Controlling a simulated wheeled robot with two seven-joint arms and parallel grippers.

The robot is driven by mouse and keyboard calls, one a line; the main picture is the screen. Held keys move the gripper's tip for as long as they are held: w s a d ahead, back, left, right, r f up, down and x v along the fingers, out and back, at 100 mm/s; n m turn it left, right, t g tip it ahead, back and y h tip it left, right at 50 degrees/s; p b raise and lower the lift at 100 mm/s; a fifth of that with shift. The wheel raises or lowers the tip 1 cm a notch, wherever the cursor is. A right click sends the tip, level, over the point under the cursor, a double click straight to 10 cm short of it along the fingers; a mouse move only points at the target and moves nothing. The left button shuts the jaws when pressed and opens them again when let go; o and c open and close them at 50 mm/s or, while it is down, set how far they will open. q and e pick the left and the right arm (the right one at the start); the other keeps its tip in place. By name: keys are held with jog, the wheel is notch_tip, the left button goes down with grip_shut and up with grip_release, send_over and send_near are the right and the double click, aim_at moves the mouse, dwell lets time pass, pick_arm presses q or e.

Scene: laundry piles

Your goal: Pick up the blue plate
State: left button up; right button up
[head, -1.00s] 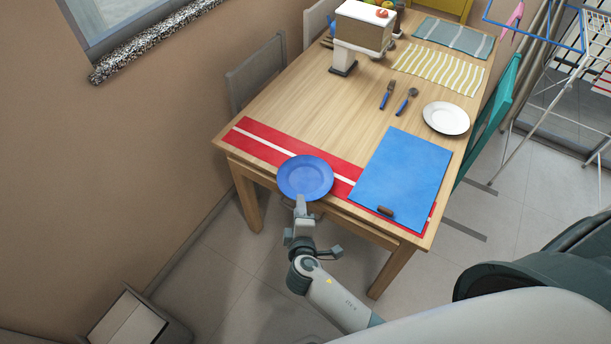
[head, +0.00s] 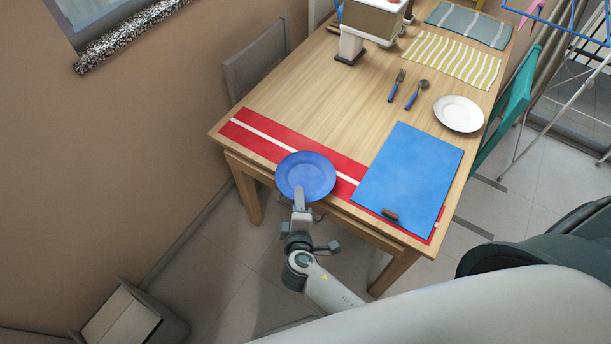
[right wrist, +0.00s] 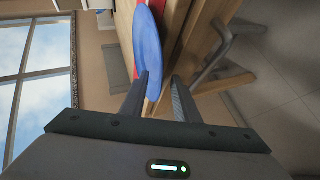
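The blue plate (head: 306,172) lies at the table's near edge, on the red striped placemat, its near rim toward my right gripper. My right gripper (head: 299,192) is at that rim, with one finger showing over it in the head view. In the right wrist view the plate (right wrist: 149,42) is seen nearly edge-on, and its rim reaches into the gap between the two parted fingers (right wrist: 161,84). The gripper is open; contact with the plate cannot be made out. My left gripper is not in view.
The wooden table (head: 330,110) also holds a blue board (head: 410,175) with a small brown item (head: 390,215), a white plate (head: 459,113), a fork (head: 397,86) and a spoon (head: 417,94). A grey chair (head: 258,65) stands behind. A box (head: 122,318) is on the floor.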

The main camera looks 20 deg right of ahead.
grip_shut()
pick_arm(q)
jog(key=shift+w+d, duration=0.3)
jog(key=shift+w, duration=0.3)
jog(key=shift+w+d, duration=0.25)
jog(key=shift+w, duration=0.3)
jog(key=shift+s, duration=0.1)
pick_arm(e)
jog(key=shift+r, duration=0.85)
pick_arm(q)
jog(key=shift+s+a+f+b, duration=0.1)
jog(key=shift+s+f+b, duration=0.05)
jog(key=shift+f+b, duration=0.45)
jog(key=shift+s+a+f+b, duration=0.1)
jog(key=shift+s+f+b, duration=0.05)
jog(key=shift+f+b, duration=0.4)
pick_arm(e)
jog(key=w+d+r, duration=0.2)
jog(key=d+r, duration=0.7)
jog(key=d, duration=0.2)
jog(key=shift+w+d+r, duration=0.2)
jog(key=shift+w+d, duration=0.05)
jog(key=shift+w, duration=0.15)
